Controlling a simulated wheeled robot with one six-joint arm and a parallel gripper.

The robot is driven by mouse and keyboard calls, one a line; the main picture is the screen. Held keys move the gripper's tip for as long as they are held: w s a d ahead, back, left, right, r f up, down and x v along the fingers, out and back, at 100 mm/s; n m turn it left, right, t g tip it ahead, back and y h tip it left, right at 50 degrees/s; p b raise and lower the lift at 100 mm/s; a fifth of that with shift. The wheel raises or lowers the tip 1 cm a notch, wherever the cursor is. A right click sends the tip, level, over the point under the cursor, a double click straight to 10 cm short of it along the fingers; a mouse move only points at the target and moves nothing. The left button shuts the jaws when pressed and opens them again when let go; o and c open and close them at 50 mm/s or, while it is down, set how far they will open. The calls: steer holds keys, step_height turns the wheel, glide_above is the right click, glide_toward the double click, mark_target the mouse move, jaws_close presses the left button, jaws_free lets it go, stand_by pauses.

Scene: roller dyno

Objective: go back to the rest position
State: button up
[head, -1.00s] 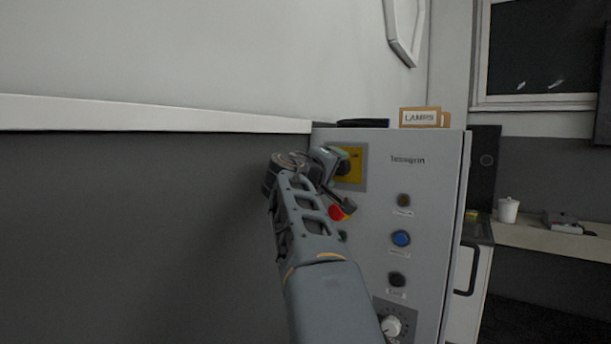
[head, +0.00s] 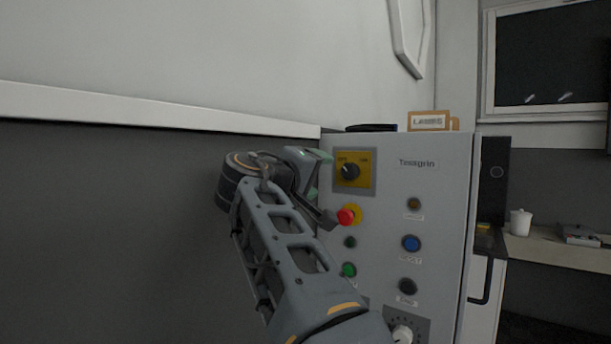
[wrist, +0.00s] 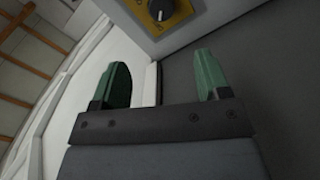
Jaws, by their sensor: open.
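My gripper (wrist: 163,82) shows in the wrist view with its two green fingers spread apart and nothing between them. In the head view my gripper (head: 318,165) is in front of the left edge of the grey control cabinet (head: 455,200), left of the rotary switch (head: 349,171) on its yellow plate. The switch also shows in the wrist view (wrist: 160,10), above and beyond the fingers, clear of them. The red emergency button (head: 346,217) is just right of part of my wrist.
The cabinet front also has a blue button (head: 411,243), a green button (head: 349,270) and a dial (head: 402,334). A box labelled LAMPS (head: 429,121) stands on top. A white cup (head: 520,222) is on the bench (head: 560,252) at right. The dark wall panel (head: 100,230) at left is bare.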

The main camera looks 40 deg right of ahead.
stand_by(0.3)
steer(key=w+a+f+n+t+y, duration=0.15)
steer(key=a+f+y, duration=0.3)
steer(key=f, duration=0.75)
steer(key=w+a+f+n+y, duration=0.15)
steer(key=a+f+y, duration=0.3)
steer(key=f, duration=0.65)
steer(key=s+a+f+g+y, duration=0.1)
steer(key=s+a+f+y, duration=0.3)
steer(key=f, duration=0.6)
steer(key=s+a+f+g+y+p, duration=0.1)
steer(key=s+a+f+y, duration=0.3)
steer(key=f, duration=0.7)
steer(key=s+a, duration=0.2)
steer(key=a, duration=0.2)
steer(key=shift+a, duration=0.15)
steer(key=shift+s, duration=0.1)
